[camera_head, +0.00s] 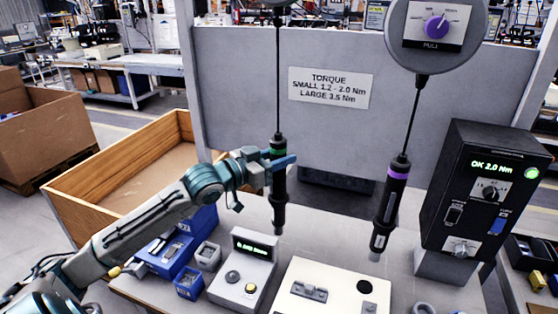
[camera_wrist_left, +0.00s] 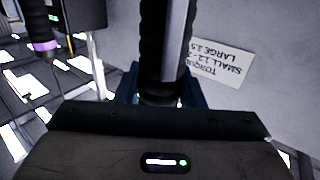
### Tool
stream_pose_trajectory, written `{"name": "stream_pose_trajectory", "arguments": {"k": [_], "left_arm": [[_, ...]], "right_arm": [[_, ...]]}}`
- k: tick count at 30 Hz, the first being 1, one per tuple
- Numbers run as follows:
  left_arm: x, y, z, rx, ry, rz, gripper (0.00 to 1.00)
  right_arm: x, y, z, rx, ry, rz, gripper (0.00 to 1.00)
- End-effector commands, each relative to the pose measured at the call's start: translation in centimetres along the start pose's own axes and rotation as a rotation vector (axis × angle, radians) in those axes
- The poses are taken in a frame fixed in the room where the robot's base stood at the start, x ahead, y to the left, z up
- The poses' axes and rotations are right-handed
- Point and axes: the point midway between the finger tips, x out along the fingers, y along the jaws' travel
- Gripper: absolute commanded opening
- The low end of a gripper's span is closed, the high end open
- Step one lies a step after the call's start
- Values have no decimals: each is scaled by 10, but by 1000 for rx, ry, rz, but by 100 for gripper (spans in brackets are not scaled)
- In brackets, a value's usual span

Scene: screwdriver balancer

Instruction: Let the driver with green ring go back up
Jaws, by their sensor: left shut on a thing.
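The driver with the green ring (camera_head: 278,191) hangs upright on its cable in front of the grey panel, its tip above the bench. My left gripper (camera_head: 281,161) is shut on it just below the green ring. In the left wrist view the dark driver body (camera_wrist_left: 162,45) stands between the gripper's fingers, and its ends are out of the picture. The driver with the purple ring (camera_head: 389,209) hangs slightly tilted to the right, apart from my gripper. It also shows in the left wrist view (camera_wrist_left: 42,45). My right gripper is in neither view.
A black tester box (camera_head: 479,190) reading "OK 2.0 Nm" stands at the right. A small display box (camera_head: 242,269), a pale plate (camera_head: 322,301) and blue bins (camera_head: 188,284) sit on the bench below. A wooden crate (camera_head: 74,208) stands at the left.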

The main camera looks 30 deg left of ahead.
Motion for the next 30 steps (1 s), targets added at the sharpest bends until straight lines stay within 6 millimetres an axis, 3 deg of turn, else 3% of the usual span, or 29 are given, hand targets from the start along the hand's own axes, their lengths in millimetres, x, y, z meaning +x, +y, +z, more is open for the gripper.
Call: {"name": "stream_pose_trajectory", "arguments": {"k": [9, 10, 13, 20, 26, 30], "left_arm": [[0, 0, -4, -1, -1, 0, 0], [0, 0, -4, -1, -1, 0, 39], [0, 0, -4, -1, 0, 0, 59], [0, 0, -2, -2, -3, -1, 63], [0, 0, -3, -1, -1, 0, 100], [0, 0, -3, -1, -1, 0, 100]], "right_arm": [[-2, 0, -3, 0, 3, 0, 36], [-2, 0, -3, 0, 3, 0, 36], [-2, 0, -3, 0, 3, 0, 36], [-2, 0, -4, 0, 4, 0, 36], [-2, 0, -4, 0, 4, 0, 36], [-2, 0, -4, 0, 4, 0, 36]]}}
